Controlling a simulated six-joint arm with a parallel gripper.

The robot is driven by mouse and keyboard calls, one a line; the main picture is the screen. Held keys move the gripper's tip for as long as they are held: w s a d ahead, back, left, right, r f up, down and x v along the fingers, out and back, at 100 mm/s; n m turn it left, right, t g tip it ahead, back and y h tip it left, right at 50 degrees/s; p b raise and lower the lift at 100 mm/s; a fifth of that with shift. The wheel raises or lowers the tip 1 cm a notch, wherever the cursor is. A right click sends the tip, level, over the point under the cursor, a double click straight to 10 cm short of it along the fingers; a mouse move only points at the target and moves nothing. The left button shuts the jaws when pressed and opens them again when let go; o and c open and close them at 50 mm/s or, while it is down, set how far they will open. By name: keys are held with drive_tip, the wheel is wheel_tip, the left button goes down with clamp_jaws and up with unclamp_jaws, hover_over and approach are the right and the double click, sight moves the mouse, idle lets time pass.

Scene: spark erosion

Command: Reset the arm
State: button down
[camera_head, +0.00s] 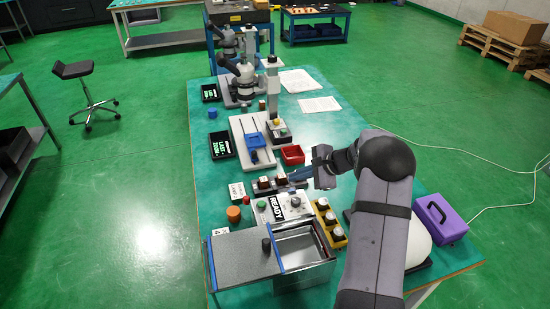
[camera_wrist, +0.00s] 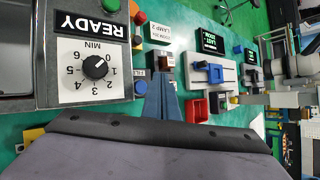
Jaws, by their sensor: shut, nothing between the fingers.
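My gripper (camera_head: 294,177) reaches in from the right over the green workbench (camera_head: 350,125), its blue fingers shut with nothing visible between them. In the wrist view my fingers (camera_wrist: 161,80) point up toward a small brown-topped block (camera_wrist: 166,60) on a grey holder. In the head view the fingertips are beside the row of small blocks (camera_head: 281,180); I cannot tell whether they touch it. The control box (camera_wrist: 92,70) has a minute dial and a READY sign, and stands in front of the gripper in the head view (camera_head: 283,207).
A metal tank (camera_head: 303,246) with a partly covering lid stands near the front edge. A yellow rack (camera_head: 329,223) and a purple box (camera_head: 439,218) stand to the right. A red bin (camera_head: 292,154), a blue-topped fixture (camera_head: 255,140) and microscopes (camera_head: 243,82) stand farther back.

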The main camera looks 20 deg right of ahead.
drive_tip(key=s+a+n+g, duration=0.1)
drive_tip(key=s+a+n, duration=0.1)
drive_tip(key=s+a+r+n+h+b, duration=0.1)
drive_tip(key=s+a+n, duration=0.1)
drive_tip(key=s+a+r+n+g+b, duration=0.1)
drive_tip(key=s+a+n, duration=0.2)
drive_tip(key=shift+a+g, duration=0.1)
drive_tip(key=shift+g, duration=0.2)
drive_tip(key=s+a+r+n+g+h+p, duration=0.1)
drive_tip(key=s+a+n+g+h, duration=0.15)
drive_tip(key=s+n, duration=0.7)
drive_tip(key=s+a+n+g+h+p, duration=0.2)
drive_tip(key=s+h, duration=0.1)
drive_tip(key=s, duration=1.4)
wheel_tip(320, 180, up, 12)
drive_tip(key=p, duration=1.1)
drive_tip(key=shift+s, duration=0.2)
drive_tip(key=shift+w+d+f, duration=0.1)
drive_tip(key=shift+f, duration=0.05)
